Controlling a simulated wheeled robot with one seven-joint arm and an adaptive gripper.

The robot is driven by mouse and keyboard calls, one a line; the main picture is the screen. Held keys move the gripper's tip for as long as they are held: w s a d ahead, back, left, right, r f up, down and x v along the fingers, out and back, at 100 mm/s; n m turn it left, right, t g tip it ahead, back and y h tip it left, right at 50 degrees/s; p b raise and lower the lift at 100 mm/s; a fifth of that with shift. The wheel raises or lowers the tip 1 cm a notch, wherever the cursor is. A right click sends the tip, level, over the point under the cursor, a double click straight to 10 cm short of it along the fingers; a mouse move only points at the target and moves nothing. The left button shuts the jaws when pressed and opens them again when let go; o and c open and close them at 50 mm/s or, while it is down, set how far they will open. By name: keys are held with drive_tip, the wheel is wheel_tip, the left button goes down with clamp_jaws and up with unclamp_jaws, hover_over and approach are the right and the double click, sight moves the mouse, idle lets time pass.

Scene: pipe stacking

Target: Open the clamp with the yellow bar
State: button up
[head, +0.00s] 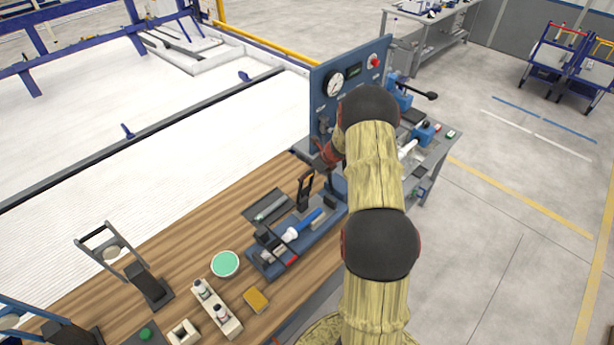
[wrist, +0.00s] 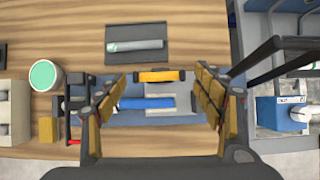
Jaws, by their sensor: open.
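The yellow bar (wrist: 158,76) shows in the wrist view in front of the blue pipe piece (wrist: 145,103), toward the top of the picture. In the head view the clamp with the yellow bar (head: 306,181) seems to stand up as a dark frame at the back of the blue fixture (head: 262,272). My gripper (wrist: 161,78) is open and empty, with one padded finger on each side of the bar. No contact shows, and I cannot tell the height gap. In the head view my forearm hides much of the gripper.
A clamp with a red bar (head: 292,262) is at the fixture's left end. A dark tray with a grey pipe (head: 270,209), a round green-topped container (head: 225,263) and a yellow block (head: 256,300) are nearby. A blue gauge panel (head: 350,80) rises behind.

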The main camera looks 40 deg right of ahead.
drive_tip(key=v, duration=0.7)
drive_tip(key=shift+s+r, duration=0.2)
drive_tip(key=shift+r, duration=0.15)
